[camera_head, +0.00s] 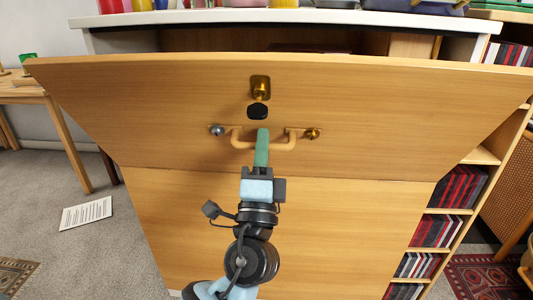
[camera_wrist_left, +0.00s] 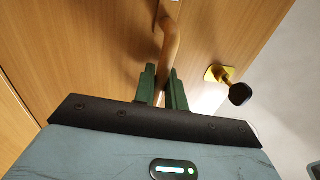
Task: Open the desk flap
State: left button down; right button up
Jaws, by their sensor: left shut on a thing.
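The desk flap (camera_head: 380,105) is a wide wooden panel, tilted partly open, its top edge leaning out from the cabinet and a dark gap showing behind it. It also fills much of the left wrist view (camera_wrist_left: 90,50). Its handle (camera_head: 280,147) is a wooden bow at the middle, and it shows in the left wrist view (camera_wrist_left: 172,42) between the green fingers. My left gripper (camera_head: 262,135) is shut on the handle from the front; its fingertips show in the left wrist view (camera_wrist_left: 164,85). The fingers hide part of the handle. My right gripper is not in view.
A brass lock plate (camera_head: 260,84) with a black knob (camera_head: 257,111) sits above the handle. Several items stand on the white cabinet top (camera_head: 230,17). Book shelves (camera_head: 455,190) are at the right. A wooden table (camera_head: 60,125) and a paper sheet (camera_head: 86,214) are at the left.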

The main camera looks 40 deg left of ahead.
pick_arm(q)
jog(key=shift+y, duration=0.3)
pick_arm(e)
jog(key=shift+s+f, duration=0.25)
pick_arm(q)
jog(key=c, duration=1.8)
grip_release()
jog(key=shift+s, duration=0.1)
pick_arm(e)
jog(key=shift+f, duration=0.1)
